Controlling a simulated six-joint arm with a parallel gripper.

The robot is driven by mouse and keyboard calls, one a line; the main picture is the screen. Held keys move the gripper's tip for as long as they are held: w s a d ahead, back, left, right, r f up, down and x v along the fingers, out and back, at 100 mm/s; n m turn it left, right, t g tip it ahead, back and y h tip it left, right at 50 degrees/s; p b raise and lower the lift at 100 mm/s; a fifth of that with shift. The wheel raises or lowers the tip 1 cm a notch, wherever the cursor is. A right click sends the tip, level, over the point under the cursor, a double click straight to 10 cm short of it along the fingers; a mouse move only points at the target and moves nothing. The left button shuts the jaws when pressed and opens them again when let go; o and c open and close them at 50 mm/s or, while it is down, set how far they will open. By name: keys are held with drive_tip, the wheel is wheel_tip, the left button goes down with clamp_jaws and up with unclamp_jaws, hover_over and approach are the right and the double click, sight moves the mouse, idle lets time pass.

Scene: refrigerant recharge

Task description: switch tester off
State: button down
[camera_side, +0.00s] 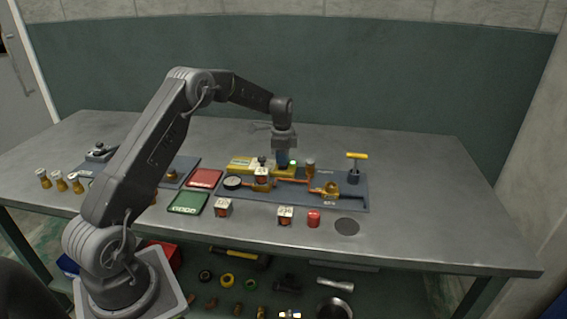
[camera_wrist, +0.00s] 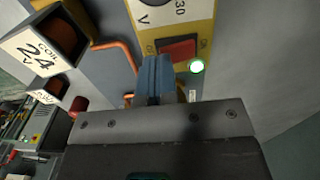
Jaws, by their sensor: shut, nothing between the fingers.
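The yellow tester (camera_wrist: 199,22) lies under my gripper in the wrist view, with a red rocker switch (camera_wrist: 178,50) and a lit lamp (camera_wrist: 196,67), white with a green rim. In the side view the yellow tester (camera_side: 240,164) sits at the back of the grey board, and its lamp (camera_side: 293,163) glows green. My gripper (camera_wrist: 155,62) is shut and empty, with its blue-grey fingertips close to the lower edge of the switch. Whether they touch it cannot be told. In the side view my gripper (camera_side: 284,162) points down over the tester's right part.
A coil marked 24 V (camera_wrist: 45,48) stands left of the fingers, beside a copper pipe (camera_wrist: 117,52). The board (camera_side: 330,205) also carries a round gauge (camera_side: 232,183) and a yellow T-handle (camera_side: 357,156). Red (camera_side: 205,178) and green (camera_side: 188,202) trays lie left. The table's right side is clear.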

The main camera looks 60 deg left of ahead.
drive_tip(key=shift+f, duration=0.5)
idle(0.3)
drive_tip(key=shift+r, duration=3.05)
